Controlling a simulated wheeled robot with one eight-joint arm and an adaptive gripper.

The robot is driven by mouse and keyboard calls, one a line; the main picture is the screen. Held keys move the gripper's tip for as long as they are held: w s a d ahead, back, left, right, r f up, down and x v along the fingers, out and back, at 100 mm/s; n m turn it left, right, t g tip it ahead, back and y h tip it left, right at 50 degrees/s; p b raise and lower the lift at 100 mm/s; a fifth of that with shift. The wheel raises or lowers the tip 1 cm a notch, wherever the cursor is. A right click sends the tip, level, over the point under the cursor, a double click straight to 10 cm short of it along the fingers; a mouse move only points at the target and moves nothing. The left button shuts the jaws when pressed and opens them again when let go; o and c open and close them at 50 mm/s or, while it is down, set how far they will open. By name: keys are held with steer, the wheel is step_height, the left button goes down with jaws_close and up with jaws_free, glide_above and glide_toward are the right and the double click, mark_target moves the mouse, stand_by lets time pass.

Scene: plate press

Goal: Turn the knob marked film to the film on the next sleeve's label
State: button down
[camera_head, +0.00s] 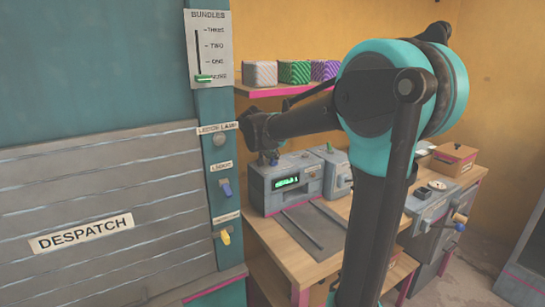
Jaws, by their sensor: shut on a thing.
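My gripper (268,158) is small and dark in this view, at the top left corner of a grey machine (309,166) with a green lit display (287,182). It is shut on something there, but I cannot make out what. My arm reaches across the picture and hides part of the bench. I cannot pick out a knob marked film, and no sleeve label can be read.
A wooden bench (279,235) carries the machine and a thin dark rod (303,229). Patterned blocks (294,72) stand on a shelf above. A grey shutter (100,200) marked DESPATCH and a teal post with a slider, button and switches fill the left. A cardboard box (453,160) stands at right.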

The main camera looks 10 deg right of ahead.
steer(key=c, duration=1.6)
jaws_free()
steer(key=shift+n, duration=0.3)
